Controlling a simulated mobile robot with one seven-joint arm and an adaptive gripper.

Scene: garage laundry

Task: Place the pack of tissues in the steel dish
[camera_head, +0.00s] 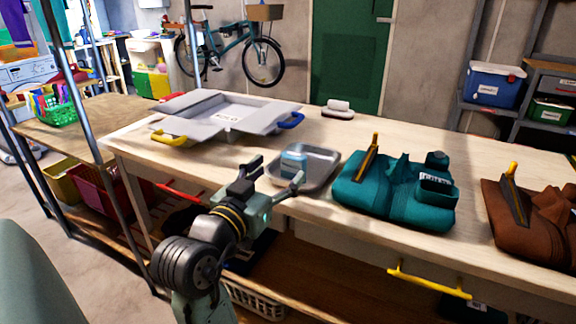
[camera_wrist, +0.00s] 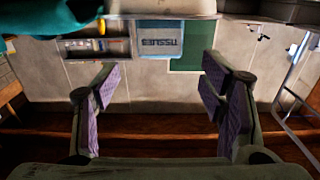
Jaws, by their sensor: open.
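The pack of tissues (camera_head: 294,161) is a small pale blue pack at the near left part of the steel dish (camera_head: 325,177), and it appears to stand inside the dish. In the wrist view, which is upside down, the pack (camera_wrist: 162,40) shows its "TISSUES" label, with its base at the light rim of the dish (camera_wrist: 160,7). My gripper (camera_head: 277,174) is open at the near left side of the dish, with the pack just beyond its fingers. In the wrist view my gripper (camera_wrist: 161,82) has a wide empty gap between its purple-padded fingers. The pack's contact with the dish floor is hidden.
A teal tool bag (camera_head: 395,190) stands close right of the dish, and a brown bag (camera_head: 530,220) farther right. A grey open box (camera_head: 225,115) with yellow and blue handles lies behind left. A white-topped item (camera_head: 338,109) sits at the back. Bare wooden tabletop (camera_head: 400,135) lies behind the dish.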

